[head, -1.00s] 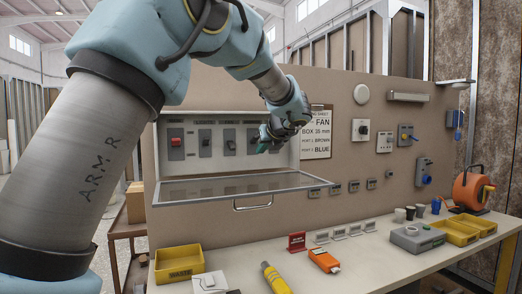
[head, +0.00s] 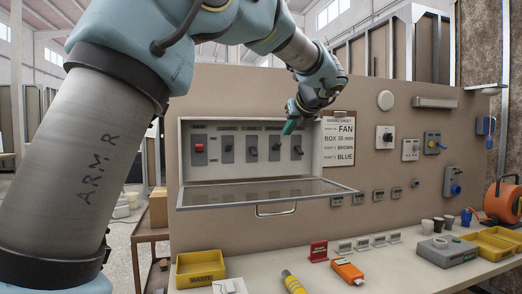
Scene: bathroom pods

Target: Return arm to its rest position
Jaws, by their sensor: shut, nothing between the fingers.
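My arm rises from the lower left and reaches over the top of the picture. My gripper (head: 290,127) points down in front of the upper right of the switch cabinet (head: 183,150). Its small teal fingers look shut and empty. It appears clear of the switches, though its exact distance from the cabinet is hard to tell. The cabinet's glazed door (head: 265,192) hangs open, folded down toward the bench, with its handle (head: 276,210) at the front.
A clipboard sheet (head: 339,140) hangs just right of my gripper. Switches and sockets line the panel (head: 370,95). The bench (head: 400,262) holds a yellow bin (head: 201,268), an orange tool (head: 347,270), a red sign (head: 318,251), cups and an orange reel (head: 502,204).

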